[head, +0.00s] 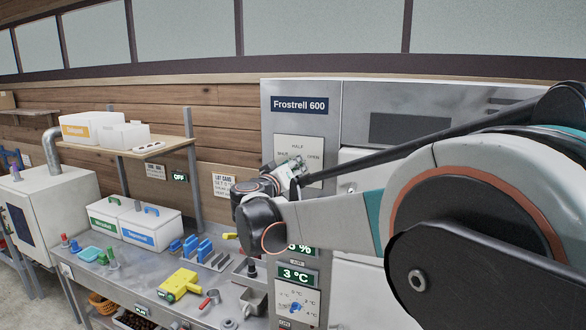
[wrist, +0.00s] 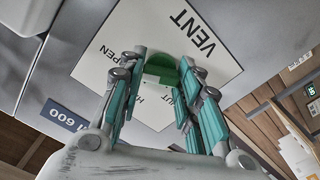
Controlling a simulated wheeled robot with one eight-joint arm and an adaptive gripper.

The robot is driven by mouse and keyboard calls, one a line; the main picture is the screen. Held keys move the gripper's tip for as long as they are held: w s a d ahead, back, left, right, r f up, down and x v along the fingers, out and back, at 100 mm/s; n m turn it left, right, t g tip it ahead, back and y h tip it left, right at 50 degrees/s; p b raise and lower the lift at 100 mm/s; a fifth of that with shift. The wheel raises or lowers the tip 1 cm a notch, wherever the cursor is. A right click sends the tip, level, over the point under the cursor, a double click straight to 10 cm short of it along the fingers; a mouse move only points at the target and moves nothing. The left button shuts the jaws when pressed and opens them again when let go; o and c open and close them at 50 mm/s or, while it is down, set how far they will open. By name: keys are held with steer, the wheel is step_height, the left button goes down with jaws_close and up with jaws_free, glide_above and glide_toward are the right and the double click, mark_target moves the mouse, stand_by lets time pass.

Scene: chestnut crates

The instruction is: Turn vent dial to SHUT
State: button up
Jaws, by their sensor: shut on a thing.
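The white vent plate (head: 291,143) is on the upper front of the Frostrell 600 cabinet. In the wrist view the plate (wrist: 150,32) appears rotated, with VENT and OPEN readable and the other labels partly covered. The green vent dial (wrist: 160,68) lies between the two teal-and-grey fingers of my gripper (wrist: 159,76), which is shut on it. Its pointer direction cannot be made out. In the head view my gripper (head: 292,167) is at the plate and hides the dial, below HALF and between the left label and OPEN.
Below my wrist, the cabinet has a 3 °C display (head: 294,275) and a small panel with a blue dial (head: 295,306).

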steer(key=shift+n+b, duration=0.3)
steer(key=n+b, duration=0.3)
steer(key=n, duration=0.4)
steer(key=n+b, duration=0.3)
steer(key=n, duration=0.5)
steer(key=n+b, duration=0.4)
steer(key=n, duration=0.4)
steer(key=shift+f, duration=0.25)
steer(key=shift+n, duration=0.3)
steer(key=o, duration=1.1)
steer(key=shift+r, duration=0.15)
